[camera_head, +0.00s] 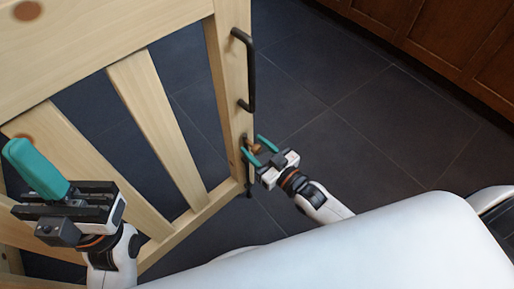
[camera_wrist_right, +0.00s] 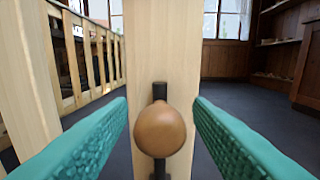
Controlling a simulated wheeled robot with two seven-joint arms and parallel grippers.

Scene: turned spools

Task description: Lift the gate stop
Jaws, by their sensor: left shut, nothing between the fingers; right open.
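The gate stop shows in the right wrist view as a round brown wooden knob (camera_wrist_right: 160,131) in front of a dark upright rod (camera_wrist_right: 160,91) on the pale gate post (camera_wrist_right: 148,45). In the head view the small knob (camera_head: 256,149) is low on the gate's end post (camera_head: 232,80). My right gripper (camera_head: 252,145) is open, with one teal finger on either side of the knob. In the wrist view gaps show between the knob and both fingers. My left gripper (camera_head: 17,150) is shut and empty, above the gate's slats at the left.
A black bar handle (camera_head: 250,70) is fixed to the end post above the knob. The pale slatted wooden gate (camera_head: 155,125) fills the left side. Dark tiled floor (camera_head: 340,120) lies open to the right, up to brown wooden cabinets (camera_head: 440,45).

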